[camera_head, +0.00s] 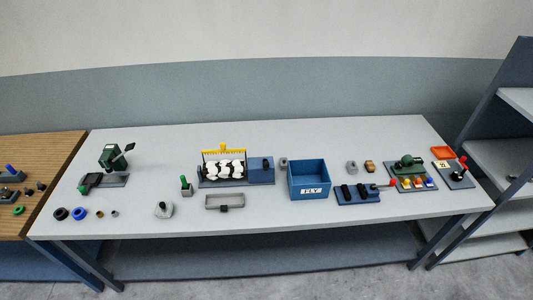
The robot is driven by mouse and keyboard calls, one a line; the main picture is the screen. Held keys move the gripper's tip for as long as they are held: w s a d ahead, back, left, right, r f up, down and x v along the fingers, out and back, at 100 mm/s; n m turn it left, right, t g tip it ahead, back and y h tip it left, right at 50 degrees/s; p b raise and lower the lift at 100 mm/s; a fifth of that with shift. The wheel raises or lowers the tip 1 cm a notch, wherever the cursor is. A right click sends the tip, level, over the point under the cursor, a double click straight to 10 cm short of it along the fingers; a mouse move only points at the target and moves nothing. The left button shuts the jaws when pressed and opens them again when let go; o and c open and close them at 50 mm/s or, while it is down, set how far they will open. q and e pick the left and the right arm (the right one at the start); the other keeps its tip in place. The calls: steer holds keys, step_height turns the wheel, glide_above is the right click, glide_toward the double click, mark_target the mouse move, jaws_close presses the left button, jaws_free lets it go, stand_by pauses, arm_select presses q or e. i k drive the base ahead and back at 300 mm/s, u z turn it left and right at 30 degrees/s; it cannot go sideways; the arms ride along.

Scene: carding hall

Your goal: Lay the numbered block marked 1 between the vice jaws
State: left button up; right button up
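Neither of my grippers is in the head view. No number 1 can be read on any object at this size. A small grey block-like piece (351,168) and a brown block-like piece (369,166) stand on the table right of the blue bin. I cannot tell whether either is the numbered block. I cannot pick out the vice for certain. A green machine with a dark lever (113,156) stands at the left on a grey plate, and a smaller green device (408,162) sits on a board at the right.
The long grey table (265,213) carries a blue bin (309,195), a rack with white pieces and yellow comb (223,167), a shallow grey tray (225,208), rings (79,214) and a switch board (358,196). A wooden table stands left, shelves right. The front middle is mostly clear.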

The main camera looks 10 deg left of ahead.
mark_target(283, 161)
steer(key=i, duration=0.95)
steer(key=z, duration=0.3)
